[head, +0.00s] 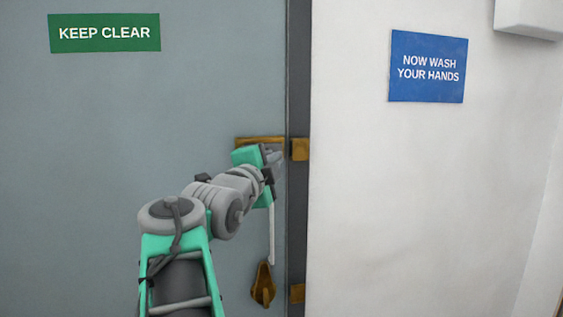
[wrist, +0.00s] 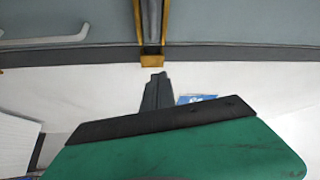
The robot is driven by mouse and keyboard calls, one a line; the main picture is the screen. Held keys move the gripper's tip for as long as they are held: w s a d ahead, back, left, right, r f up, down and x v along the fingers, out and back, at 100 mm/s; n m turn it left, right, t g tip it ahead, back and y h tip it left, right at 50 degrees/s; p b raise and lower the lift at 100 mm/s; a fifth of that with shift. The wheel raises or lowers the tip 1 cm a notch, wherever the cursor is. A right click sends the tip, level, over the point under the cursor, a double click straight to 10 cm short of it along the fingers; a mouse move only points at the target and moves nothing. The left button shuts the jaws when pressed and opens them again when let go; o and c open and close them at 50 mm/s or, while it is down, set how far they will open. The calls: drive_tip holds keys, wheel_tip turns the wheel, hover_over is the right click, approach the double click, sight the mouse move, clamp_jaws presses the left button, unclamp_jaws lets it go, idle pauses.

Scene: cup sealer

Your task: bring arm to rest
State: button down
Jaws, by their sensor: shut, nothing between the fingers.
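My arm reaches up and forward in the head view, and my gripper (head: 274,155) is at the upper brass bolt (head: 246,140) near the door's right edge. The gripper partly hides the bolt. In the wrist view the dark fingers of my gripper (wrist: 154,85) are together and hold nothing. They point toward the brass keeper (wrist: 151,60) at the bolt's end. I cannot tell whether the fingers touch the brass.
The grey door (head: 90,180) fills the left, with a pale pull handle (head: 271,235) and a lower brass latch (head: 262,286). A dark frame (head: 298,90) divides it from the white wall (head: 420,220). A blue sign (head: 428,67) hangs there.

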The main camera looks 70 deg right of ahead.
drive_tip(key=shift+a, duration=0.1)
idle(0.3)
drive_tip(key=w+a+f+n+t+y+p, duration=0.4)
drive_tip(key=w+a+f+n+t+y, duration=0.45)
drive_tip(key=w+a+f+n, duration=0.9)
drive_tip(key=w+a+f+n+g+y+p, duration=0.1)
drive_tip(key=a+f+n+g+y, duration=0.1)
drive_tip(key=a+f+n+y, duration=0.5)
drive_tip(key=w+a+f+n+g+y+p, duration=0.15)
drive_tip(key=a+f, duration=0.35)
drive_tip(key=a, duration=0.5)
drive_tip(key=s+a+f+n+g+y, duration=0.1)
drive_tip(key=s+a+f+n, duration=0.2)
drive_tip(key=a, duration=0.3)
drive_tip(key=s+a+f+n+g+y+p, duration=0.1)
drive_tip(key=s+a+f+n+g, duration=0.1)
drive_tip(key=s+a, duration=0.3)
drive_tip(key=shift+a+f+n+p, duration=0.3)
drive_tip(key=shift+a+f+n, duration=0.15)
drive_tip(key=shift+f+n, duration=0.45)
drive_tip(key=shift+r, duration=0.1)
